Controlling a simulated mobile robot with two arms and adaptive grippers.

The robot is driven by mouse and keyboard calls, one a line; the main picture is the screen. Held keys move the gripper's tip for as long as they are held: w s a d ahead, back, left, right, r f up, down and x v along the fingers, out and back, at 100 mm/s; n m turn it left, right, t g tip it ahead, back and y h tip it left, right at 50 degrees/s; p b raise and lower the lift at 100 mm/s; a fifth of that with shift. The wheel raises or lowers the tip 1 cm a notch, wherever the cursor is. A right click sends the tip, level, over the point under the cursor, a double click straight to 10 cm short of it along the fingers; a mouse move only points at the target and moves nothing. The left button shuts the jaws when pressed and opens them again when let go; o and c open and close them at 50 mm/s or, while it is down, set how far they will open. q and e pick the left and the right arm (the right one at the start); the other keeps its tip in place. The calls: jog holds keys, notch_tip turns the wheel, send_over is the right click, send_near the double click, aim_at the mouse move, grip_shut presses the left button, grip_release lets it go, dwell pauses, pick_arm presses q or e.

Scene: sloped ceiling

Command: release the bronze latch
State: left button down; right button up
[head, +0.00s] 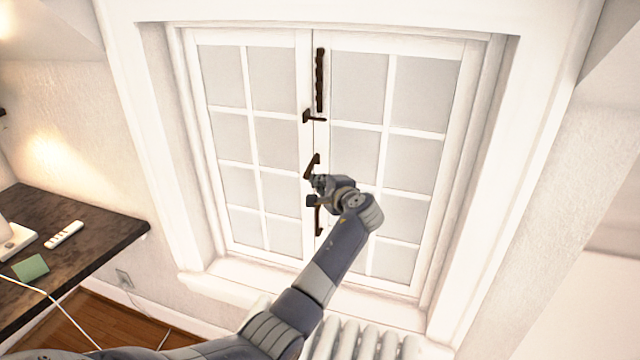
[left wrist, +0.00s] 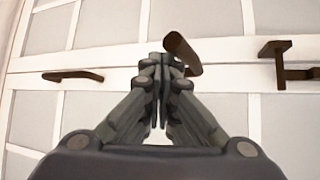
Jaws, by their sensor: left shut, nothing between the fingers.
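The bronze latch (head: 312,166) is a short dark lever on the seam between the two white window panels. In the head view it leans, its upper end to the right. My left gripper (head: 314,190) is just below it, shut and empty. In the left wrist view the shut fingertips (left wrist: 168,66) are right beside the latch (left wrist: 182,52), which sticks out past them. I cannot tell whether they touch it. The gripper hides the latch's base. My right gripper is not in view.
Another dark catch (head: 313,116) and a long upright bar (head: 319,80) are higher on the seam. A dark handle (head: 319,222) is below my gripper, partly hidden. A white radiator (head: 365,340) stands under the sill. A dark desk (head: 90,235) is at the left.

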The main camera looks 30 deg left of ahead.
pick_arm(q)
jog(key=shift+s+r, duration=0.1)
jog(key=shift+r, duration=0.5)
